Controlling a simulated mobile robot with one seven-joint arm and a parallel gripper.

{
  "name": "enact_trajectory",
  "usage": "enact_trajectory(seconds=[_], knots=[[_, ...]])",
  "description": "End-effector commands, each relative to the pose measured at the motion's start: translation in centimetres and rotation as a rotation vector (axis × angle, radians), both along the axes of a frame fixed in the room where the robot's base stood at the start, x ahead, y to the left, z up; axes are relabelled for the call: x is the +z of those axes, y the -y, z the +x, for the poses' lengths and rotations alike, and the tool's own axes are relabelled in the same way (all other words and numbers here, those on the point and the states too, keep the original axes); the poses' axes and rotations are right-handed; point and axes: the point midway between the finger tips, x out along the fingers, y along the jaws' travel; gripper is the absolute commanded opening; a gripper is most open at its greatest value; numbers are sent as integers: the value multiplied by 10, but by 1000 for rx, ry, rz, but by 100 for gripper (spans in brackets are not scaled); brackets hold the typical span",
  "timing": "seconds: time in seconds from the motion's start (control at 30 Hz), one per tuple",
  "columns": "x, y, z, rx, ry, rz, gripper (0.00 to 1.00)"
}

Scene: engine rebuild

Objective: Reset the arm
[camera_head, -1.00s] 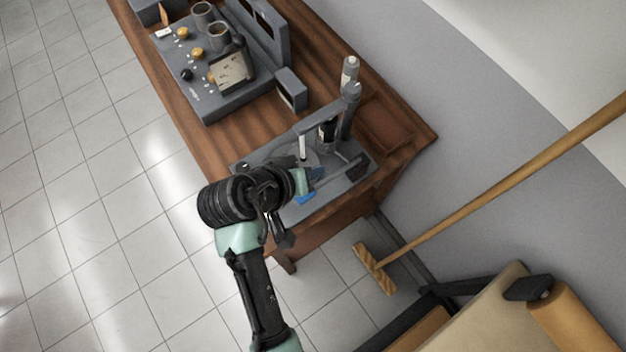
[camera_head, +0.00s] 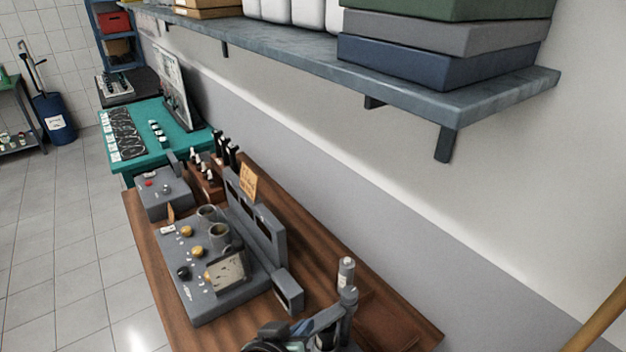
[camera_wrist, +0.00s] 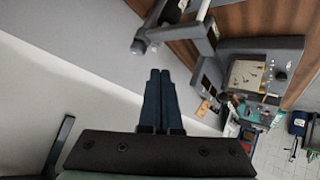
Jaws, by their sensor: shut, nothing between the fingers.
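My gripper (camera_wrist: 160,78) shows in the wrist view. Its two dark fingers lie side by side with no gap and nothing between them. They show against the pale wall, apart from the bench and its equipment. In the head view most of the arm is below the frame; a dark rounded part at the bottom edge may be mine, but I cannot tell.
The wooden bench (camera_head: 165,290) carries a grey control console (camera_head: 215,290) and a grey upright post (camera_head: 347,315). Above it, a wall shelf (camera_head: 300,55) holds stacked boxes (camera_head: 440,45). A teal table (camera_head: 160,160) stands beyond. Tiled floor at left is open.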

Motion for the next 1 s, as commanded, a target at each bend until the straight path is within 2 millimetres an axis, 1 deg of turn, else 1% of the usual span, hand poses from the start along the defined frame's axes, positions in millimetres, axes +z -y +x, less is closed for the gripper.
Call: enact_trajectory(seconds=[0.03, 0.07, 0.1, 0.17, 0.2, 0.23, 0.27, 0.3, 0.37, 0.4, 0.47, 0.5, 0.6, 0.7, 0.83, 1.0], knots=[[31, -1, 22, 25, 124, 37, 0], [52, -2, 31, 43, 192, 56, 0], [82, -3, 42, 68, 284, 79, 0], [127, -3, 52, 103, 424, 109, 0], [158, -3, 56, 126, 517, 123, 0], [181, -2, 56, 142, 588, 134, 0], [205, -1, 55, 157, 658, 143, 0], [235, 0, 51, 179, 754, 151, 0], [280, 3, 40, 210, 894, 161, 0], [308, 5, 29, 229, 986, 164, 0], [346, 8, 10, 256, 1116, 165, 0], [368, 10, -4, 272, 1195, 164, 0], [410, 14, -38, 304, 1357, 158, 0], [435, 17, -64, 324, 1463, 152, 0], [448, 18, -79, 336, 1522, 147, 0], [450, 18, -80, 337, 1526, 146, 0]])
